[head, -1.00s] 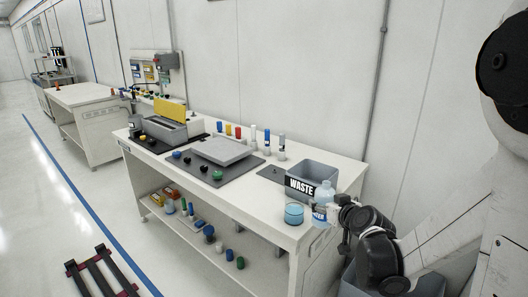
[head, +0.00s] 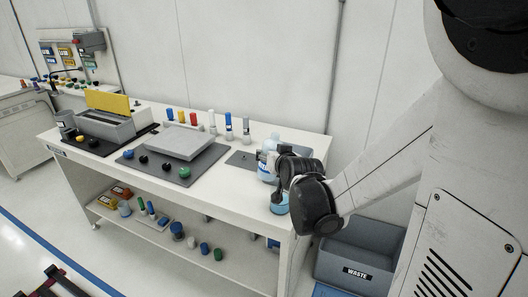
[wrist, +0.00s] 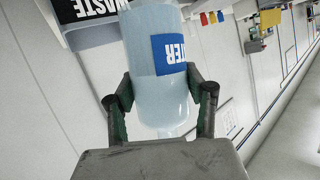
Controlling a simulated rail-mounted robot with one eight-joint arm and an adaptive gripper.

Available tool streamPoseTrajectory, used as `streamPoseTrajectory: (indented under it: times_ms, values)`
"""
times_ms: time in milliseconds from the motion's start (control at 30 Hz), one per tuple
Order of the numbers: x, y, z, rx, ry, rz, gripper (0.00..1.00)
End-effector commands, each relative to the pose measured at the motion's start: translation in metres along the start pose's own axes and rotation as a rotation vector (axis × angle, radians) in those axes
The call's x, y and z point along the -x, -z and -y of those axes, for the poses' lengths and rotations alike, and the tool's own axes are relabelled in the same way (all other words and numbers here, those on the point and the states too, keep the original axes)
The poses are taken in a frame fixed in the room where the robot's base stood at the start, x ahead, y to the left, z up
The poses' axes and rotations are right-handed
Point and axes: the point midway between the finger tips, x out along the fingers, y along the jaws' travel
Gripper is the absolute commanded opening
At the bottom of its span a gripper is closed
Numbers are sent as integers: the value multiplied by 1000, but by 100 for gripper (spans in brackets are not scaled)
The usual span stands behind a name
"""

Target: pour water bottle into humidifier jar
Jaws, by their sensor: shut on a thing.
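The water bottle (head: 266,166) is a clear, pale-blue bottle with a blue and white label. My gripper (head: 281,168) is shut on it, and it looks roughly upright above the front right part of the bench. In the wrist view the bottle (wrist: 148,100) sits between both fingers of my gripper (wrist: 163,95), its WATER label upside down in the picture. The jar is not clear in the wrist view.
The bench (head: 110,150) holds a grey platform (head: 175,142) on a dark mat, several coloured bottles behind it, and a grey box with a yellow lid (head: 107,100). A grey WASTE bin (head: 350,250) stands on the floor at right.

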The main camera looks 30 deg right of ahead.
Motion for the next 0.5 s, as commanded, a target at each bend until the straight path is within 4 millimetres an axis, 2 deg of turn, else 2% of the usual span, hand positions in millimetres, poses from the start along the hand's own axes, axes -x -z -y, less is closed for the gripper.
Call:
streamPoseTrajectory:
  times_ms: [267,500]
  values:
    - [-7,-15,4,-198,81,-16,10]
    - [-8,-18,7,-367,152,-29,10]
